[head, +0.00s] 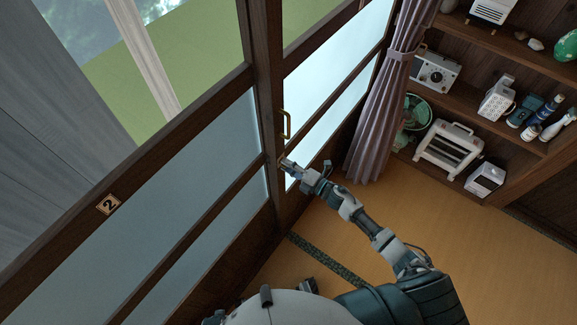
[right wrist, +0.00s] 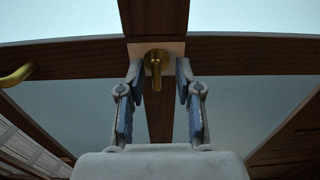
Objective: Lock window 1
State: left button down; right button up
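A small brass lock lever (right wrist: 156,66) on a pale plate sits on the dark wooden window frame (head: 264,80). In the right wrist view it hangs downward between the fingertips of my right gripper (right wrist: 159,78). The fingers are open on either side of the lever, with gaps visible. In the head view my right gripper (head: 287,165) is at the frame's upright, just below a brass handle (head: 287,125), and hides most of the lock. The left window bears a plate marked 2 (head: 108,204). No plate marked 1 shows. My left gripper is not in view.
A purple curtain (head: 379,105) hangs right of the windows. Wooden shelves (head: 470,95) beyond it hold a radio (head: 435,72), a heater (head: 449,150), bottles and other goods. The tatami floor (head: 440,220) between is clear. The brass handle also shows at left in the wrist view (right wrist: 14,77).

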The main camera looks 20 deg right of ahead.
jog(key=v, duration=1.2)
jog(key=shift+w+f, duration=0.1)
